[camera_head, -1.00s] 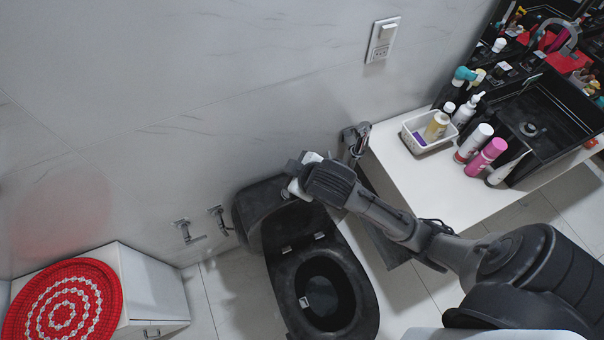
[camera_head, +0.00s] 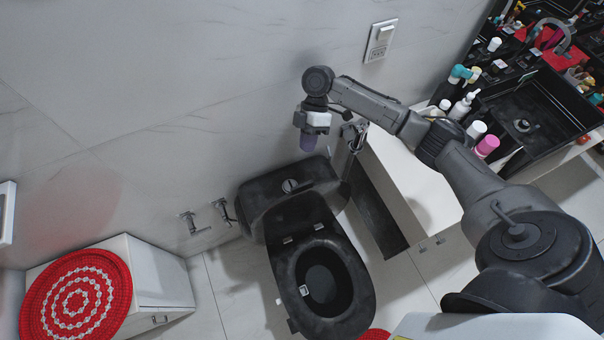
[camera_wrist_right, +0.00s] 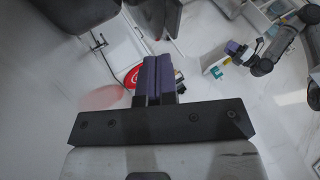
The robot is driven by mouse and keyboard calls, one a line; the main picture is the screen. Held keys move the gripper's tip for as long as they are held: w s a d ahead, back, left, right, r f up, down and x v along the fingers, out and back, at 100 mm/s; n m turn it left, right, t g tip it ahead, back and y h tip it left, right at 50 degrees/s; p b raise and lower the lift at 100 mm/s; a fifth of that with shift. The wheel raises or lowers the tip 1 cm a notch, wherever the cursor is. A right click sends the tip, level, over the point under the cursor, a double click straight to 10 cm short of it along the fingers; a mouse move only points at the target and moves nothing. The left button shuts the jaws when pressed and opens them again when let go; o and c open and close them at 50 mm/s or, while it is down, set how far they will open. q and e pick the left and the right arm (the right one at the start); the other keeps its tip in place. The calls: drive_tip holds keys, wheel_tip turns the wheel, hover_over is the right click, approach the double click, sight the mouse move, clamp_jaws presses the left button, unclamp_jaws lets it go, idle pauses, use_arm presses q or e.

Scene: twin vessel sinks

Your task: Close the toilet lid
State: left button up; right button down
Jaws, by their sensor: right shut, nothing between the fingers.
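The black toilet stands at the lower middle in the head view. Its lid (camera_head: 298,214) is up, leaning back toward the tank (camera_head: 290,187). The seat ring (camera_head: 355,275) lies down on the bowl, whose opening is uncovered. My right gripper (camera_head: 308,143) is above the back of the tank near the wall, apart from the lid, with its purple fingers shut and empty. The shut fingers also show in the right wrist view (camera_wrist_right: 158,78). What looks like my left gripper (camera_wrist_right: 233,48) is small at the right of the wrist view; its opening is unclear.
A white counter (camera_head: 425,195) with a black sink (camera_head: 530,120) and several bottles stands to the right. A white cabinet (camera_head: 160,275) with a red round mat (camera_head: 75,297) is at lower left. Pipe valves (camera_head: 190,222) stick out of the wall. Tiled floor lies between cabinet and toilet.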

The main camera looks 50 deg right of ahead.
drive_tip(key=x, duration=1)
drive_tip(key=shift+n, duration=0.3)
drive_tip(key=shift+s, duration=0.1)
